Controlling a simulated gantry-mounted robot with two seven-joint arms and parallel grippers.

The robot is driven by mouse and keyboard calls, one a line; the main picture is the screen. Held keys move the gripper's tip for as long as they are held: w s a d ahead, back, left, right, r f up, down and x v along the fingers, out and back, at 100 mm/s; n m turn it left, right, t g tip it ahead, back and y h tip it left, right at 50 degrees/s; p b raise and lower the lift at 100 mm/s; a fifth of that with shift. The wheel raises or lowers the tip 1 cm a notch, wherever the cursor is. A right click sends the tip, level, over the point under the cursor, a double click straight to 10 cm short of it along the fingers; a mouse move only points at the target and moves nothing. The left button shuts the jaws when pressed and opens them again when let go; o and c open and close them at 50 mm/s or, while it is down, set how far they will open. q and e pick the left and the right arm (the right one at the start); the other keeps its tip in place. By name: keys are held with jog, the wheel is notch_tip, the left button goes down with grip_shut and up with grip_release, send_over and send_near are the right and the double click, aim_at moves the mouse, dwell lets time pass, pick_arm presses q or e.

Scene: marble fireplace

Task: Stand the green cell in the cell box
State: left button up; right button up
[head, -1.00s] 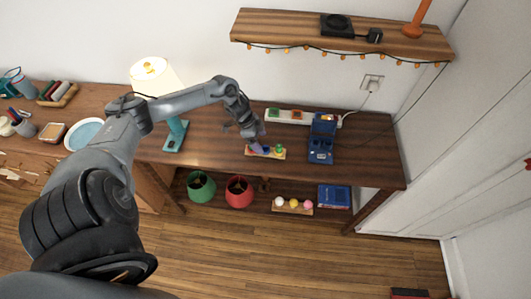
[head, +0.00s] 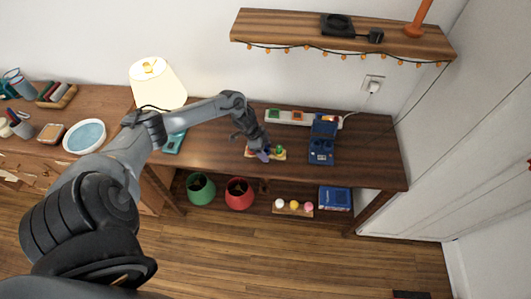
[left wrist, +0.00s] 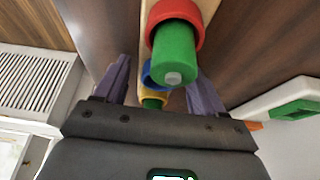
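The green cell (left wrist: 174,52) is a green cylinder with a grey tip. In the left wrist view it is seen end-on in a red ring on a wooden rack (left wrist: 207,8). In the head view its green (head: 280,150) shows at the rack's right end. My left gripper (head: 265,155) is over the rack, fingers pointing down and spread apart. In the left wrist view the open purple fingers (left wrist: 158,75) lie either side of the row, with nothing visibly gripped. The blue cell box (head: 321,158) stands open to the right. My right gripper is out of view.
Blue and yellow rings (left wrist: 154,94) sit along the same rack. A white strip (head: 269,115) with green and orange inserts lies behind. A lamp (head: 158,85) stands left on the desk. Bare desk (head: 370,160) lies right of the box.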

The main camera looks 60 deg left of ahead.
pick_arm(q)
jog(key=c, duration=0.8)
jog(key=shift+c, duration=0.2)
jog(key=shift+r, duration=0.2)
